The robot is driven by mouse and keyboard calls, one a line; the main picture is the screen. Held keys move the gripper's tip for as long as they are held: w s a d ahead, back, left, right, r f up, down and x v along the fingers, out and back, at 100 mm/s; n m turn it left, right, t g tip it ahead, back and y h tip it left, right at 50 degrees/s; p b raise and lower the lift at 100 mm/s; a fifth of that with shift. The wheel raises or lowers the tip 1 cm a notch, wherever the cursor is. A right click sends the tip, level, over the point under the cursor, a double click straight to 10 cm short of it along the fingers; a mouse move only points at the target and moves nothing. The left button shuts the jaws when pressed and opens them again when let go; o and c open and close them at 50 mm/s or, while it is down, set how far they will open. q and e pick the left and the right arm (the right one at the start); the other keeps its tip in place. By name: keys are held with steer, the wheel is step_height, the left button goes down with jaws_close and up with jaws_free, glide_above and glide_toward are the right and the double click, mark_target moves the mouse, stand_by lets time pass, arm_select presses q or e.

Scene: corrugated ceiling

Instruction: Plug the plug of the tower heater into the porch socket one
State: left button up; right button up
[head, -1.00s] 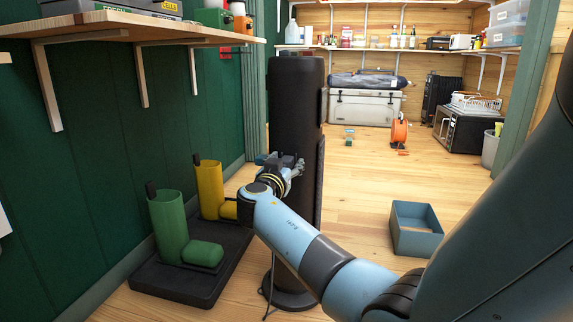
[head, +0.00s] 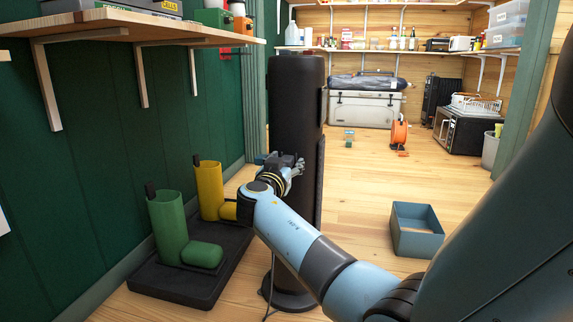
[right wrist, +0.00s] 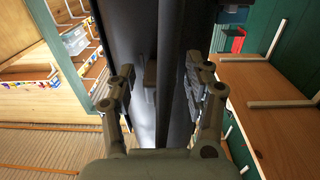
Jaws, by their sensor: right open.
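The tower heater (head: 296,105) is a tall dark column on a round base, standing upright in the middle of the head view. A thin cord (head: 271,272) runs down by the left side of its base. My right gripper (head: 296,166) is at the heater's front, about mid-height. In the right wrist view my right gripper (right wrist: 160,85) is open, with its fingers spread either side of a dark upright surface of the heater (right wrist: 145,25). I cannot make out any socket. My left gripper is out of view.
A black tray (head: 172,288) with green and yellow boots (head: 168,225) stands left of the heater. A wooden shelf (head: 130,27) juts from the green wall above. An open blue-grey box (head: 417,240) sits on the floor at right. Floor between box and heater is clear.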

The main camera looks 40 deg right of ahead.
steer(key=shift+c, duration=0.3)
jaws_close()
steer(key=shift+s+a, duration=0.1)
steer(key=shift+v, duration=2.85)
